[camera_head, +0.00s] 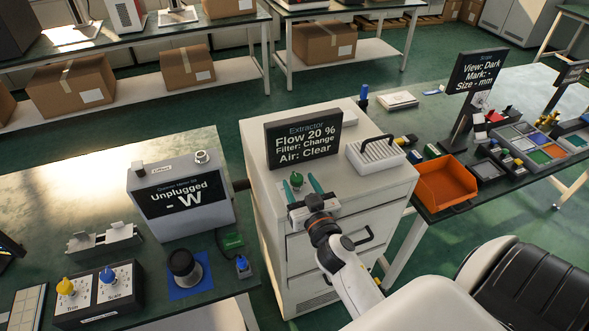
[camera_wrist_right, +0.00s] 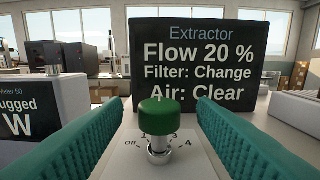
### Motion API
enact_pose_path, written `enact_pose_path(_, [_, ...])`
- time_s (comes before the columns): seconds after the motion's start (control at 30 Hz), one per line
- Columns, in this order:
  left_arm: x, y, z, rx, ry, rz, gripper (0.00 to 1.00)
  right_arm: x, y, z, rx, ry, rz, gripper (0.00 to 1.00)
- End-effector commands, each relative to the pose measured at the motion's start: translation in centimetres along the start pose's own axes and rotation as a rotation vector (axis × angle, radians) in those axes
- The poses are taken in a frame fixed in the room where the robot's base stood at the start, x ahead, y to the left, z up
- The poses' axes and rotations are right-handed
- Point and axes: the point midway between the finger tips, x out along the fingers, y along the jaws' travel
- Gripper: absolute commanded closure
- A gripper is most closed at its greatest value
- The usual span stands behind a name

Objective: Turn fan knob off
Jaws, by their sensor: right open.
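The fan knob (camera_wrist_right: 158,118) has a green cap on a silver stem, on a white plate marked from Off to 4. It also shows in the head view (camera_head: 297,180) on top of the white cabinet. The extractor display (camera_head: 303,139) behind it reads Flow 20 %, Filter: Change, Air: Clear. My right gripper (camera_head: 304,187) is open, with its teal fingers on either side of the knob. In the wrist view a gap shows between the knob and each finger (camera_wrist_right: 75,137). The knob's pointer cannot be made out. My left gripper is not in view.
A white slotted box (camera_head: 376,155) stands right of the display on the cabinet (camera_head: 258,135). An orange bin (camera_head: 446,184) sits on the right bench. The left bench holds an "Unplugged" meter (camera_head: 181,190) and a box with yellow and blue knobs (camera_head: 98,293).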

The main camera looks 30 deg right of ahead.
Motion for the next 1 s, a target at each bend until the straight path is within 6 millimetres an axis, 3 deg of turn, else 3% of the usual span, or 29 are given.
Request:
enact_pose_path(0.1, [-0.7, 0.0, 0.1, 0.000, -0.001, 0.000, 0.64, 2.2, 0.0, 0.2, -0.001, 0.000, -0.001, 0.48])
enact_pose_path(0.23, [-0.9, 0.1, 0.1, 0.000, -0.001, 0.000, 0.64, 3.7, 0.0, 0.1, 0.000, 0.000, 0.000, 0.48])
enact_pose_path(0.63, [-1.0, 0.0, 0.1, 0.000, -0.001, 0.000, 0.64, 4.6, 0.0, -0.1, 0.000, 0.001, -0.001, 0.48])
enact_pose_path(0.67, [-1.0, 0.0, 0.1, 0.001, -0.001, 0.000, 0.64, 4.6, 0.0, -0.1, 0.000, 0.002, -0.001, 0.49])
enact_pose_path(0.9, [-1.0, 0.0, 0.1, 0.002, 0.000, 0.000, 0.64, 4.6, 0.0, -0.1, 0.000, 0.002, -0.001, 0.88])
enact_pose_path(1.0, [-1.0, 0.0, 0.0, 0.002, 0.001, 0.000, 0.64, 4.5, 0.0, -0.1, 0.000, 0.002, 0.000, 0.92])
